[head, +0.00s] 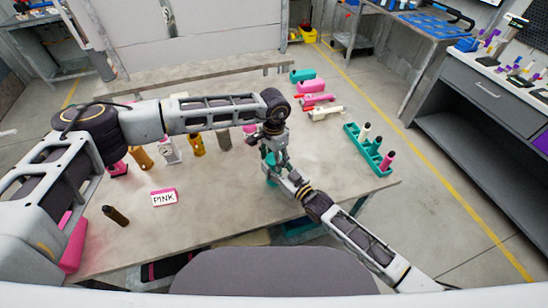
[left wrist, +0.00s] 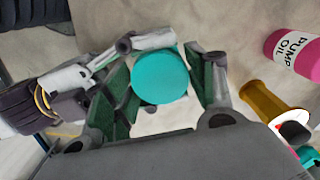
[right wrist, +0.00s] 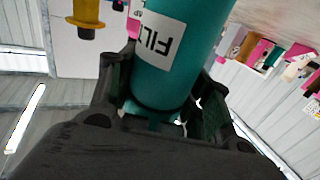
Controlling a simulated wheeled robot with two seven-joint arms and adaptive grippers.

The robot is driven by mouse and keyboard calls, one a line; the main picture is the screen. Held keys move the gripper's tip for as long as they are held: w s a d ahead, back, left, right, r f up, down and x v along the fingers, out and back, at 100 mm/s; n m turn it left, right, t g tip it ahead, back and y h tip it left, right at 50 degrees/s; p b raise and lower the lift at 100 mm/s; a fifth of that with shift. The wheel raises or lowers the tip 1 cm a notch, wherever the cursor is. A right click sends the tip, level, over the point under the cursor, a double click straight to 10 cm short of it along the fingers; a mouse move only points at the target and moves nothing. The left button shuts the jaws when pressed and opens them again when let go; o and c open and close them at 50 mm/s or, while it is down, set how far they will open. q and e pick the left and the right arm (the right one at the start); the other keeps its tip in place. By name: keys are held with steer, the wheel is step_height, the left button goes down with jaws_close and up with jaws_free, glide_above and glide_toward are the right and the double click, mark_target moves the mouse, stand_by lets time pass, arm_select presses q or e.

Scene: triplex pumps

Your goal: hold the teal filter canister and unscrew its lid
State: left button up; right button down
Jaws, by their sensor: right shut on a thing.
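The teal filter canister (head: 270,172) is near the middle of the table in the head view, mostly hidden by my grippers. Its labelled side (right wrist: 170,50) fills the upper middle of the right wrist view. My right gripper (right wrist: 160,105) is shut on the canister's body from the side. The round teal lid (left wrist: 160,80) faces the camera in the left wrist view. My left gripper (left wrist: 163,75) is above the canister, with its green-padded fingers open on either side of the lid. I cannot tell whether either finger touches it.
A teal rack (head: 367,152) with several bottles stands at the table's right. A pink pump oil bottle (left wrist: 295,52) and a yellow part (left wrist: 270,100) are near my left gripper.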

arm_select(q)
steer(key=shift+o, duration=1)
steer(key=shift+r, duration=2.3)
arm_select(e)
steer(key=c, duration=0.6)
jaws_free()
steer(key=shift+v, duration=6.05)
